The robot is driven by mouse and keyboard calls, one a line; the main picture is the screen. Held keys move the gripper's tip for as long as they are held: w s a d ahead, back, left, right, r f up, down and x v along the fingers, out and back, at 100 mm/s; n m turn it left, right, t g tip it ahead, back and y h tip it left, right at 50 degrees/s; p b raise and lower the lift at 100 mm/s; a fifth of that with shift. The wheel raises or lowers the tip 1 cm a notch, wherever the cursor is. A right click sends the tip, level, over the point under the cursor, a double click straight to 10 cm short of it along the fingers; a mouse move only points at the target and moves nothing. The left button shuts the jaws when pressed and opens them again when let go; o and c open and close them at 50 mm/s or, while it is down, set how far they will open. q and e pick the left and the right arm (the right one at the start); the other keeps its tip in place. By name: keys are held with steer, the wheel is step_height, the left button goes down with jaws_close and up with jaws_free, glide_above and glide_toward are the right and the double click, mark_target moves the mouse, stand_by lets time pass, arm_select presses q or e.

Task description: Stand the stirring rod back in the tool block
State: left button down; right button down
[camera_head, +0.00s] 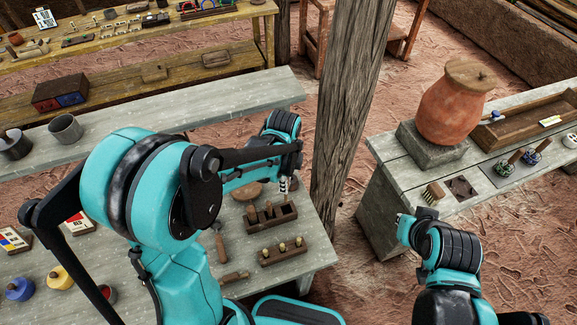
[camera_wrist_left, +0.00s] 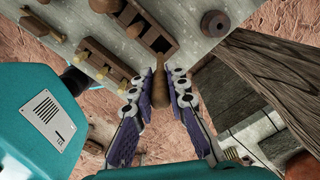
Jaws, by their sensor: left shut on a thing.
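My left gripper (camera_head: 284,186) hangs just above the far right part of the grey bench. In the left wrist view, my left gripper (camera_wrist_left: 160,92) is shut on a brown wooden piece, the stirring rod (camera_wrist_left: 160,76); its far end is hard to see. The dark wooden tool block (camera_head: 284,216) lies just below the gripper, with several pegs upright in it. In the wrist view the tool block (camera_wrist_left: 135,17) has a dark open slot near the rod's end; I cannot tell whether they touch. My right gripper (camera_head: 402,216) is at the right, its fingers mostly hidden.
A rack with several pale knobs (camera_head: 283,257) sits in front of the block. A wooden-handled tool (camera_head: 221,245) lies left of it. A thick wooden post (camera_head: 345,110) rises close to the bench's right end. A clay jar (camera_head: 452,105) stands on the right bench.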

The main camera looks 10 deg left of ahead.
mark_target(286, 201)
arm_select(q)
steer(key=shift+w+f, duration=0.1)
steer(key=shift+w, duration=0.05)
steer(key=shift+f+b, duration=0.75)
step_height(286, 201, down, 4)
steer(key=b, duration=0.3)
steer(key=shift+f+b, duration=0.55)
steer(key=shift+f, duration=0.1)
steer(key=shift+f+b, duration=0.1)
steer(key=shift+b, duration=0.2)
stand_by(0.6)
steer(key=shift+f+b, duration=1.25)
steer(key=shift+f, duration=0.15)
steer(key=c, duration=0.9)
jaws_free()
steer(key=shift+r, duration=0.1)
steer(key=shift+o, duration=0.2)
steer(key=shift+r, duration=0.1)
